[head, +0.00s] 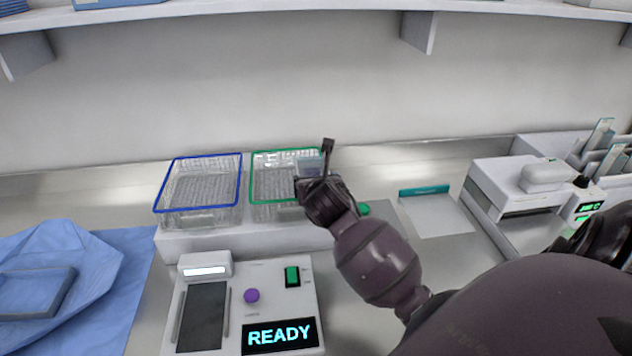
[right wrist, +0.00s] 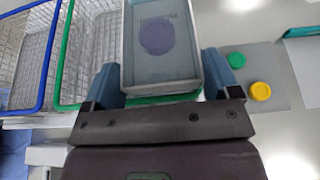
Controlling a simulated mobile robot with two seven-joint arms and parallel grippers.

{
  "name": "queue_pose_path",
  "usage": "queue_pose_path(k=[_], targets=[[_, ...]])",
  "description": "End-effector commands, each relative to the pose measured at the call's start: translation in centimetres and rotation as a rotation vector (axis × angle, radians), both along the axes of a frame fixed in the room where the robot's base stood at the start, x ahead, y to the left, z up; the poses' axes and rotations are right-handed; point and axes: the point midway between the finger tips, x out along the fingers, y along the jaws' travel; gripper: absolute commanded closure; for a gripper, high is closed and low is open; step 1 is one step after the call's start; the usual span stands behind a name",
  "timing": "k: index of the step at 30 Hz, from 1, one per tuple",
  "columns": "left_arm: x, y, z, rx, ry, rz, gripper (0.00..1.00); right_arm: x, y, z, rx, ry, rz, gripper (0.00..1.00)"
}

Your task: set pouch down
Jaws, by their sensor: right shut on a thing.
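My right gripper (head: 318,174) is over the right part of the green-rimmed wire basket (head: 262,210) in the head view. In the right wrist view its two blue fingers (right wrist: 167,80) are shut on the pouch. The pouch (right wrist: 185,58) looks like a flat rectangular piece with a pale rim, a grey-blue face and a round purple patch. In the head view only a small pale part of the pouch (head: 311,166) shows, beside the gripper. I cannot tell whether it touches the basket. My left gripper is not in view.
A blue-rimmed basket (head: 172,209) stands left of the green one. In front is a console (head: 268,276) reading READY. A blue cloth (head: 100,268) lies at left. A white sheet with a teal edge (head: 436,217) and a white machine (head: 497,190) are at right. A shelf (head: 300,8) hangs above.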

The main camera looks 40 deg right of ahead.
Motion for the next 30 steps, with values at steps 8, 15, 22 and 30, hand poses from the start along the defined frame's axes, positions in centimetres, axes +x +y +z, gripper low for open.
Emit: queue_pose_path(k=[8, 15, 22, 30], targets=[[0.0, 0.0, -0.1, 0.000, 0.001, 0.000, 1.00, 0.0, 0.0, -0.3, -0.001, -0.001, -0.001, 0.40], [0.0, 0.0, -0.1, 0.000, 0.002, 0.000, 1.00, 0.0, 0.0, -0.4, 0.000, 0.000, -0.001, 0.00], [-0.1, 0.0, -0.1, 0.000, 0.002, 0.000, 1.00, 0.0, 0.0, -0.1, 0.001, -0.002, 0.000, 0.00], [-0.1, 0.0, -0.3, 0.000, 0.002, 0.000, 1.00, -2.6, 1.6, 1.3, -0.002, 0.000, 0.002, 0.00]])
